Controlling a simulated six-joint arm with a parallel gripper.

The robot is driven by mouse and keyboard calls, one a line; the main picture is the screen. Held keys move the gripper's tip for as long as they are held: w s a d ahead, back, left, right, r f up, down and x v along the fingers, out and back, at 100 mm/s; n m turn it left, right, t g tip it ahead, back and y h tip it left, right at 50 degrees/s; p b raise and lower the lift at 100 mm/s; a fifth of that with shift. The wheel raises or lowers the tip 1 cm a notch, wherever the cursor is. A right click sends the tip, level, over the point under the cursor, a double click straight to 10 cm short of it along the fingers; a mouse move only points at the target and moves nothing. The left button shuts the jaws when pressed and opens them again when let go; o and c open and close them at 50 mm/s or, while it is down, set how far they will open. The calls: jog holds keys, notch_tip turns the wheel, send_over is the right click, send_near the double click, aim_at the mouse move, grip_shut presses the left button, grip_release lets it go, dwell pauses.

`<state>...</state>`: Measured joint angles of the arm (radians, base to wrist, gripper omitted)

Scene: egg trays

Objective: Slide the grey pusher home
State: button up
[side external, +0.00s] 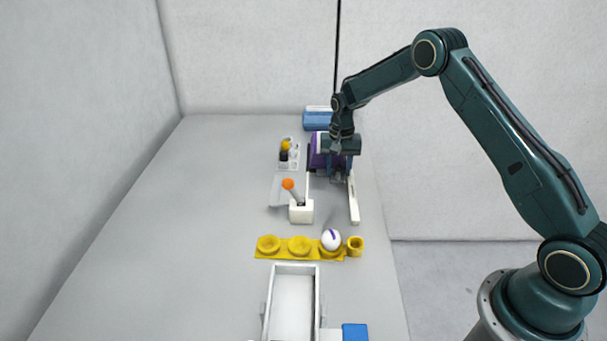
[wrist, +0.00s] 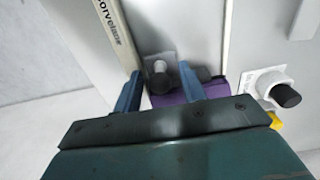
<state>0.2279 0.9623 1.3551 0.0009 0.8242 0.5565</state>
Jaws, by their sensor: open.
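The grey pusher (wrist: 158,66) shows in the wrist view as a grey block with a round knob. The blue fingers of my gripper (wrist: 159,88) are apart, one on each side of the knob; I cannot tell whether either touches it. A purple block (wrist: 170,99) lies just behind the pusher, partly hidden by my gripper. In the side view my gripper (side external: 340,178) is low beside the purple block (side external: 317,152), and the pusher cannot be made out there.
A white lettered rail (wrist: 114,38) runs beside the pusher; it also shows in the side view (side external: 354,203). A yellow egg tray (side external: 283,252) holds a white egg (side external: 331,239). An orange-knobbed lever (side external: 288,184) and a white tray (side external: 291,305) stand nearby. The table's left is clear.

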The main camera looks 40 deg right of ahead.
jog(key=c, duration=0.8)
jog(key=shift+s, duration=0.1)
jog(key=shift+s+a, duration=5.4)
jog(key=shift+a, duration=0.15)
jog(key=o, duration=0.8)
notch_tip(320, 180, up, 6)
